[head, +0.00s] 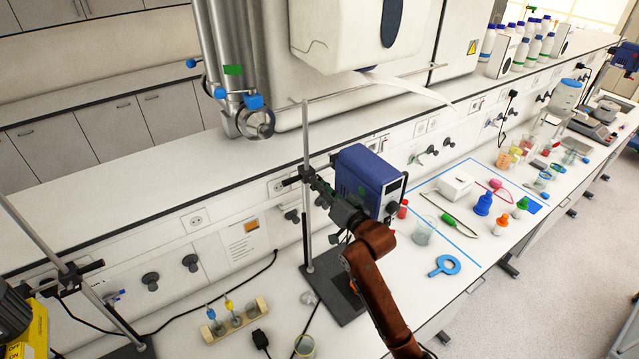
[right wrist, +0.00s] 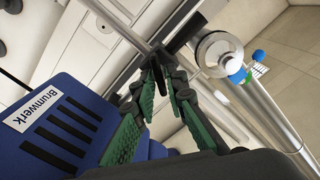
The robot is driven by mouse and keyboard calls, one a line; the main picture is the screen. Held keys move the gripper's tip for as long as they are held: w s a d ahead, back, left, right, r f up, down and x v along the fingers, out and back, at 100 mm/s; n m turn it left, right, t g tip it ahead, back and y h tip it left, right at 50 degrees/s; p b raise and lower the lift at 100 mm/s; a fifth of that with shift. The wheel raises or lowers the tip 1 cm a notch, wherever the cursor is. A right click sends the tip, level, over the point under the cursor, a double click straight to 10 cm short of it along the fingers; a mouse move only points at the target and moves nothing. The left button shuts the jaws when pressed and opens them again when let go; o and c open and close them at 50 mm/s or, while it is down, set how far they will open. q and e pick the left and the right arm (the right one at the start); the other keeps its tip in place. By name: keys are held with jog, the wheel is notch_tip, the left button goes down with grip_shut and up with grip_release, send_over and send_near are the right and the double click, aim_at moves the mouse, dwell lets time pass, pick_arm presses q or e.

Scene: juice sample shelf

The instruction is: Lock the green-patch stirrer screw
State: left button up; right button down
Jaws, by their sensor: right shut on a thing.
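The blue stirrer (head: 368,172) with a small green patch on its side is mounted on an upright metal stand at the middle of the head view. In the right wrist view its blue housing (right wrist: 55,125) fills the lower left, labelled "Brumwerk". My right gripper (head: 318,188) reaches past the stirrer to the clamp at the stand's rod (head: 306,140). In the right wrist view its green-padded fingers (right wrist: 160,68) converge at the dark clamp screw beside the rod. The gripper is shut on the screw, which is mostly hidden by the fingertips. My left gripper is out of view.
A glass beaker (head: 423,233) and a blue ring-shaped tool (head: 444,265) lie right of the stand. A small rack (head: 235,320) with vials sits at the front left. Another stand (head: 65,270) rises at far left. A steel vessel (head: 250,60) stands behind.

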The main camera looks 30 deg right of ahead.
jog(key=m, duration=1.1)
jog(key=shift+d+f, duration=0.1)
jog(key=shift+f, duration=0.05)
jog(key=shift+m, duration=0.3)
jog(key=c, duration=2)
grip_release()
jog(key=shift+w, duration=0.1)
jog(key=s, duration=0.4)
jog(key=s+d, duration=0.1)
jog(key=s, duration=0.7)
jog(key=shift+d, duration=0.4)
jog(key=shift+s+d+f, duration=0.1)
